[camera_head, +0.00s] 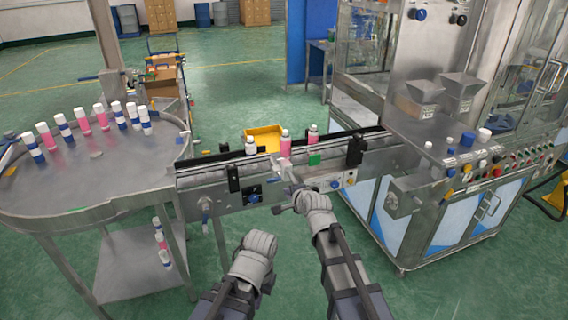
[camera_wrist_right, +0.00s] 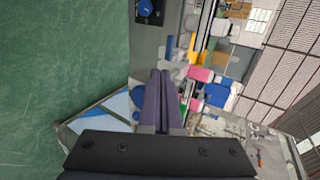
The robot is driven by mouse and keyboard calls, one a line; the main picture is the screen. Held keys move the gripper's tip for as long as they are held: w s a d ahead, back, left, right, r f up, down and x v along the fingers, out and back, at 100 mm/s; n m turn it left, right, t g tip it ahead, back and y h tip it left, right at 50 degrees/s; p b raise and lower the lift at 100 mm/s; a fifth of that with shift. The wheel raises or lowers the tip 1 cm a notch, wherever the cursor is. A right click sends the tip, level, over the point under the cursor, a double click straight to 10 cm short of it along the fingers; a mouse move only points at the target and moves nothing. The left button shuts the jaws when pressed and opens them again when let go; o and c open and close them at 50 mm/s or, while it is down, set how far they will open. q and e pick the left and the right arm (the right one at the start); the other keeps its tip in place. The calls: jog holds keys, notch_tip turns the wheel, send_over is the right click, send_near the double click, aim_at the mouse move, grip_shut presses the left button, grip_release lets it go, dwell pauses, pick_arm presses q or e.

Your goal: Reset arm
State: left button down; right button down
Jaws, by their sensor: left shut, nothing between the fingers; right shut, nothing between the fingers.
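My left gripper (camera_head: 260,243) is lower and to the left, in front of the conveyor over the green floor. It is shut and away from any object; its fingertips are hard to make out. A pink bottle (camera_head: 285,145) stands on the conveyor just beyond the right gripper. White-capped bottles stand either side of it (camera_head: 251,146) (camera_head: 313,135).
A round steel table (camera_head: 80,185) at the left carries several pink and blue-white bottles. A yellow bin (camera_head: 264,135) sits behind the conveyor. The crimping machine (camera_head: 420,150) with its control panel fills the right.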

jog(key=s+a+f+n+g+h, duration=0.1)
jog(key=s+f+n+g, duration=0.3)
jog(key=s, duration=0.4)
jog(key=s+a+f+n+g+h, duration=0.1)
jog(key=s+f+n+g, duration=0.2)
jog(key=s+f+n, duration=0.4)
jog(key=s+d+n+g+h, duration=0.3)
jog(key=s+n, duration=0.4)
jog(key=s, duration=0.8)
jog(key=shift+s+d+g, duration=0.25)
jog(key=shift+d+g, duration=0.4)
jog(key=shift+g, duration=0.25)
